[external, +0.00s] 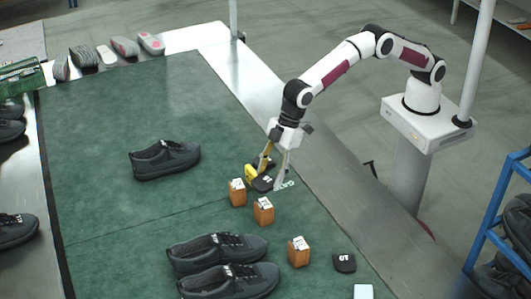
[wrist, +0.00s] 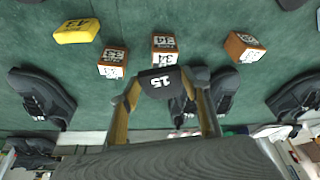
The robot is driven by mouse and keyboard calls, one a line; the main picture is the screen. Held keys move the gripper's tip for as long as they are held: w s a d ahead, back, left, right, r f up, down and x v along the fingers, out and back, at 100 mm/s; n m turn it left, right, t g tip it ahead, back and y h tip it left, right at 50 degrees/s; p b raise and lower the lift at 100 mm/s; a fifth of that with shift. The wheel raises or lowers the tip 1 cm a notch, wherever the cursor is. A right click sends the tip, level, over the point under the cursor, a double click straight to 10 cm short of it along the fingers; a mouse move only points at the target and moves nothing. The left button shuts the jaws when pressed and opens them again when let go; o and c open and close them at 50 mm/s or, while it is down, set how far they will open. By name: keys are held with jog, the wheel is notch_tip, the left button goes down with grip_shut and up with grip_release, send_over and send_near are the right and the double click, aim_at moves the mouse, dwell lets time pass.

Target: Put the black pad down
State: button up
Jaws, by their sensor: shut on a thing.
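The black pad (wrist: 158,84), with a white label reading 15, is between my fingertips. My gripper (wrist: 164,88) is shut on it, one finger at each side. In the external view the pad (external: 262,184) is at the tips of my gripper (external: 271,177), low over the green mat (external: 125,90). I cannot tell whether the pad touches the mat. A yellow block (external: 250,172) is just left of my fingers; it also shows at upper left in the wrist view (wrist: 77,30).
Wooden blocks with labels stand close by (external: 237,192), (external: 263,211) and (external: 298,251). Another black pad (external: 344,263) lies at the lower right. A dark shoe (external: 165,159) is to the left and a pair (external: 228,280) is in front. The upper mat is clear.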

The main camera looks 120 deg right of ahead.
jog(key=s+a+n, duration=0.2)
jog(key=s+a, duration=0.6)
jog(key=a, duration=0.3)
send_over(322, 228)
jog(key=s, duration=0.1)
jog(key=f, duration=0.4)
jog(key=shift+s+d+m+y, duration=0.2)
jog(key=shift+d+m+y, duration=0.1)
jog(key=shift+m, duration=0.1)
jog(key=shift+f, duration=0.1)
jog(key=shift+f, duration=3)
jog(key=shift+f, duration=1.85)
jog(key=shift+f, duration=0.15)
